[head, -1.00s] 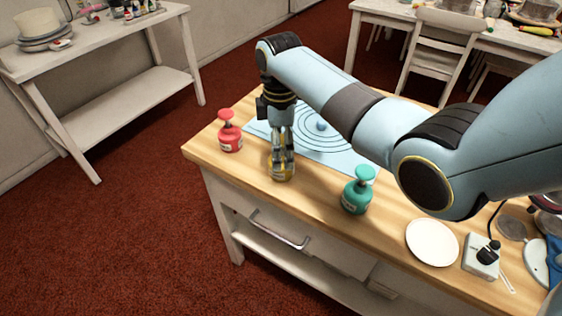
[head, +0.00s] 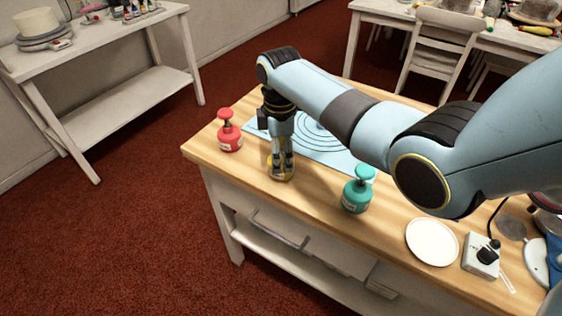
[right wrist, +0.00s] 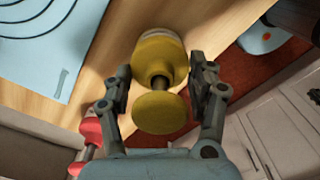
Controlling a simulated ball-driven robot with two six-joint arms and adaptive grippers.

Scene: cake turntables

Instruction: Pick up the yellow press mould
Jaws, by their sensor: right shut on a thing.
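The yellow press mould (right wrist: 161,112) is between the two fingers of my right gripper (right wrist: 160,88) in the right wrist view, its round knob towards the camera and its wider base beyond. In the head view my right gripper (head: 282,166) points down at the table's front edge, shut on the mould (head: 282,175), which is mostly hidden by the fingers. I cannot tell whether its base touches the table. My left gripper is not in view.
A red press mould (head: 229,131) stands to the left and a green one (head: 357,190) to the right on the wooden table (head: 310,208). A blue mat (head: 335,152) lies behind. A white plate (head: 432,242) and a small switch box (head: 481,259) are further right.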

